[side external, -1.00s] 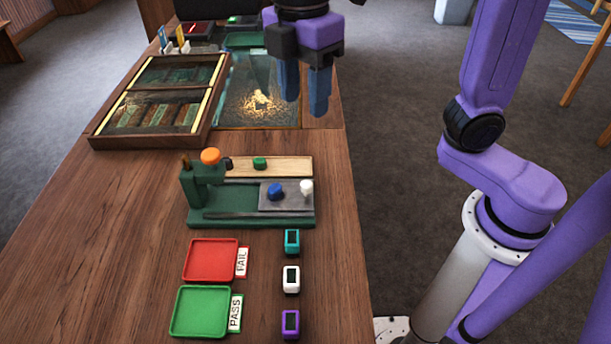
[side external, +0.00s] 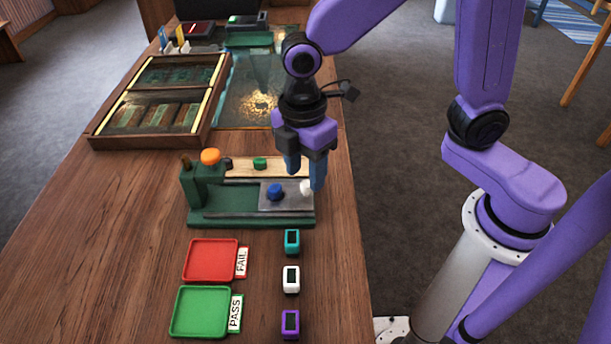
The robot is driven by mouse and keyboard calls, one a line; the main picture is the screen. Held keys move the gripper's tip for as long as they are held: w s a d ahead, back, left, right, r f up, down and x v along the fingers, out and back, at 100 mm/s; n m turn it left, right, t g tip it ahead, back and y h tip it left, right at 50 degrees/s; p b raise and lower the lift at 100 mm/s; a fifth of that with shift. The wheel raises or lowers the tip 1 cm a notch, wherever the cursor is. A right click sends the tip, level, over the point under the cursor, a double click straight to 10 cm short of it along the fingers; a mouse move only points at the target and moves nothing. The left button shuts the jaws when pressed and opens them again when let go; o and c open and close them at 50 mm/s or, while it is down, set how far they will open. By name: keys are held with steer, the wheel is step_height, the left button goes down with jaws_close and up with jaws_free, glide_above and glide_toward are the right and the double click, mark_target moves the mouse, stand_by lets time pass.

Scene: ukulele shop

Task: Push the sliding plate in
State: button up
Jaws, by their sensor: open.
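The grey sliding plate (side external: 285,203) sits at the right end of a green fixture (side external: 212,215) on the wooden table. The plate carries a blue knob (side external: 275,192) and a white knob (side external: 306,188) near its right edge. My gripper (side external: 305,178) is open, pointing down over the right end of the fixture. Its blue fingers are near the white knob, one to the left and behind, one to the right, partly covering the knob. I cannot tell whether they touch it.
A red FAIL tray (side external: 212,260) and a green PASS tray (side external: 200,311) lie in front. Teal (side external: 292,241), white (side external: 291,279) and purple (side external: 290,323) small devices stand to their right. A wooden case (side external: 150,140) lies behind. The table's left side is clear.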

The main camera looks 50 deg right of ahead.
mark_target(268, 195)
steer(key=shift+f, duration=1.25)
jaws_close()
steer(key=shift+w+a, duration=2.4)
steer(key=shift+a, duration=0.1)
jaws_free()
steer(key=shift+r, duration=0.2)
step_height(268, 195, up, 17)
steer(key=shift+w, duration=0.3)
